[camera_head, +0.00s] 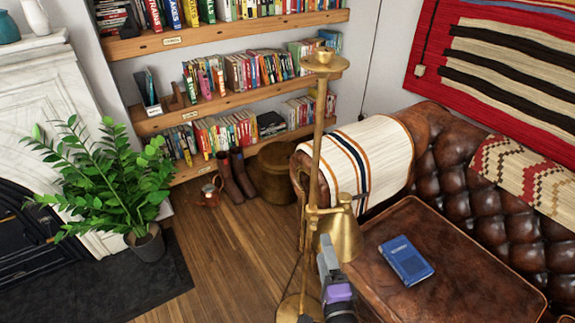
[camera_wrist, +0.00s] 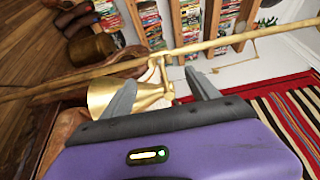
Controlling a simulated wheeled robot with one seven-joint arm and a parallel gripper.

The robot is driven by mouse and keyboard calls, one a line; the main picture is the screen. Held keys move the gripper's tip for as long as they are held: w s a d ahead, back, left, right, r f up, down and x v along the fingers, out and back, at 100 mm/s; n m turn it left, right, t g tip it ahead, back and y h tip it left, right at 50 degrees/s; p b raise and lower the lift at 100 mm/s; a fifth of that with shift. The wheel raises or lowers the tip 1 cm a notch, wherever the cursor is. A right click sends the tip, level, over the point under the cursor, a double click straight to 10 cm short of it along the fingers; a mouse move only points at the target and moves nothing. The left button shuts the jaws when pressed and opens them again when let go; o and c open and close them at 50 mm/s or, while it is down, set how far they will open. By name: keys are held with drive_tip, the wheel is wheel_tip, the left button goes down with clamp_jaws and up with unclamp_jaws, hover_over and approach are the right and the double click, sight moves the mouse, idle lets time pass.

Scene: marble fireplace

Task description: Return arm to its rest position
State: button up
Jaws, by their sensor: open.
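My gripper (camera_wrist: 162,92) is open in the wrist view, with its two grey fingers apart and nothing held between them. Behind the fingers in that view is a brass floor lamp (camera_wrist: 112,97), its shade left of centre and its pole running across the picture. In the head view my purple and grey wrist (camera_head: 338,290) shows at the bottom centre, just below the brass lamp shade (camera_head: 343,238). Whether any part of my arm touches the lamp cannot be told.
A brown leather sofa (camera_head: 460,180) with a blue book (camera_head: 405,260) on its seat stands at right. A potted plant (camera_head: 110,190) and fireplace (camera_head: 40,110) are at left. Bookshelves (camera_head: 220,100) line the back wall. Wooden floor (camera_head: 225,250) is clear between plant and lamp.

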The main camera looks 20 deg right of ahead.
drive_tip(key=s+r+n+g+y, duration=0.1)
drive_tip(key=s+r+n, duration=0.2)
drive_tip(key=s+n, duration=0.3)
drive_tip(key=s+r+n+g, duration=0.1)
drive_tip(key=s+r+n, duration=0.3)
drive_tip(key=s, duration=1.3)
drive_tip(key=s+r+n+g+y, duration=0.1)
drive_tip(key=s+r+n, duration=0.2)
drive_tip(key=s+n, duration=0.6)
drive_tip(key=s, duration=0.2)
drive_tip(key=shift+s+d+r+n+y, duration=0.15)
drive_tip(key=shift+s+r+n+y, duration=0.15)
drive_tip(key=shift+s+r+n, duration=0.1)
